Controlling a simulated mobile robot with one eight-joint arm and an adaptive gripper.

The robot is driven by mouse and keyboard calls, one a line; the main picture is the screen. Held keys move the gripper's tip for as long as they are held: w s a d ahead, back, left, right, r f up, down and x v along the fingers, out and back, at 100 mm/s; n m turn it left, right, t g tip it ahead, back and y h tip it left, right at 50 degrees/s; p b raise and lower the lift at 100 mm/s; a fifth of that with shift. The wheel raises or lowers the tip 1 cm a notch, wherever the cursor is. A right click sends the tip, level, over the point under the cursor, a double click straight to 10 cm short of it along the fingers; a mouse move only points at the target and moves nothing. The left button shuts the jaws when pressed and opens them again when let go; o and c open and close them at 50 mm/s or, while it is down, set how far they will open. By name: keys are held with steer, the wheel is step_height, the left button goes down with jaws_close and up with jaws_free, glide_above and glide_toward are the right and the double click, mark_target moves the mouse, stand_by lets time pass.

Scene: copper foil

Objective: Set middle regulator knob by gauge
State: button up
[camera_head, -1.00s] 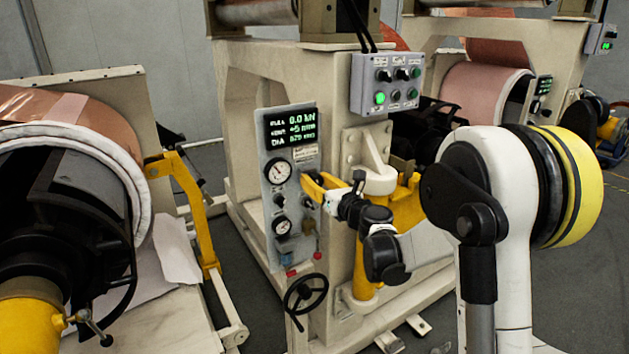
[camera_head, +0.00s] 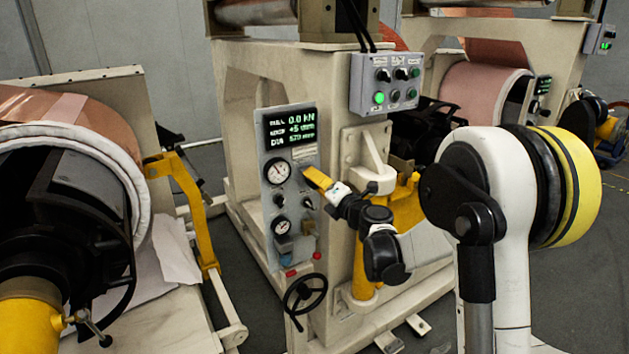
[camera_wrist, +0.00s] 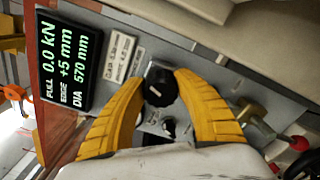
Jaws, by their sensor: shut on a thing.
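The regulator panel (camera_head: 268,206) is a grey plate on the cream machine frame. In the head view it carries an upper round gauge (camera_head: 278,172) and a lower one (camera_head: 281,227), with small black knobs between them; their needles are too small to read surely. My gripper (camera_head: 309,174) is at the panel's right side, below the display. In the wrist view its two yellow fingers (camera_wrist: 161,84) are shut on a round black knob (camera_wrist: 159,90) with a pale pointer line. The gauges are out of the wrist view.
The display (camera_wrist: 72,62) reads 0.0 kN, +5 mm and 570 mm. A brass-coloured fitting (camera_wrist: 252,112) and a red knob (camera_wrist: 299,143) are right of the fingers in the wrist view. A black handwheel (camera_head: 304,294) stands below the panel; a button box (camera_head: 387,83) is above right.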

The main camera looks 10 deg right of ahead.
steer(key=shift+m, duration=0.6)
steer(key=o, duration=1.2)
steer(key=v, duration=1.2)
